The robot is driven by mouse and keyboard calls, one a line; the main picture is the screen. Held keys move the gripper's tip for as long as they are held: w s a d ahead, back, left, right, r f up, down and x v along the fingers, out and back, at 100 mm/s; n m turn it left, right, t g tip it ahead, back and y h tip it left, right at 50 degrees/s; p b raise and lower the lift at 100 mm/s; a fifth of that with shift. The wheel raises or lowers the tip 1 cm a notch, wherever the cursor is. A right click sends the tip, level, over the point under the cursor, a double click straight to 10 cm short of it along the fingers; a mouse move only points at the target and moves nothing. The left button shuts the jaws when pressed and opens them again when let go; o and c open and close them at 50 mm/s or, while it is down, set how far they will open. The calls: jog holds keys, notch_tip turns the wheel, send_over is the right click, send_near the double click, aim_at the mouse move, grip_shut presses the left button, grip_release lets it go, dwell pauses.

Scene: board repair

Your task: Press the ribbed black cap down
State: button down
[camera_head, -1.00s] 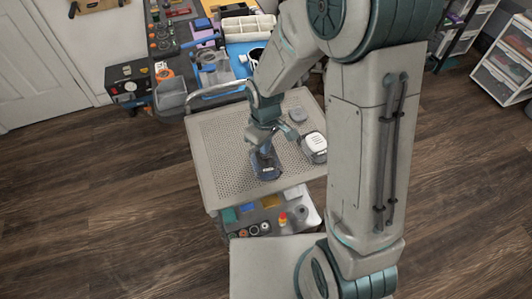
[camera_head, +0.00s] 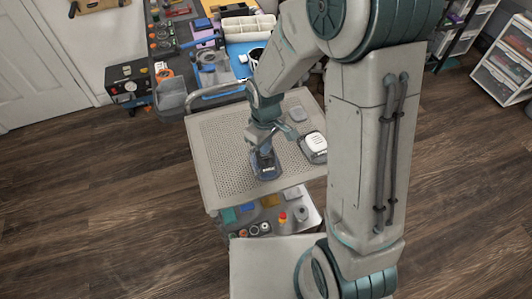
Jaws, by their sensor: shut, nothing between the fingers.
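A small dark, blue-edged unit (camera_head: 266,174) stands on the perforated top of the cart, in the head view. A black part, probably the ribbed black cap (camera_head: 267,161), shows on its upper side; ribs are too small to make out. My gripper (camera_head: 263,149) points down right at this unit, and its fingers look shut and empty. The fingertips overlap the black part in the picture. I cannot tell whether they touch it, and they hide some of it.
On the cart top (camera_head: 222,150), a white-topped unit on a dark base (camera_head: 314,145) stands to the right and a small grey piece (camera_head: 296,112) lies behind. The cart's left side is clear. A cluttered workbench (camera_head: 187,65) stands behind.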

jog(key=shift+f+b, duration=1)
jog(key=shift+f, duration=0.1)
dwell(0.8)
notch_tip(320, 180, up, 8)
jog(key=p, duration=0.6)
dwell(0.5)
dwell(0.5)
jog(key=s+d+r+m+t, duration=0.1)
jog(key=s+d+r+m, duration=0.3)
jog(key=s+d+r, duration=0.2)
jog(key=s+d+r+m+t, duration=0.2)
jog(key=s+d+r+m, duration=0.3)
jog(key=r, duration=0.6)
jog(key=shift+s+d+r, duration=0.2)
jog(key=shift+s+d, duration=0.35)
jog(key=shift+s, duration=0.3)
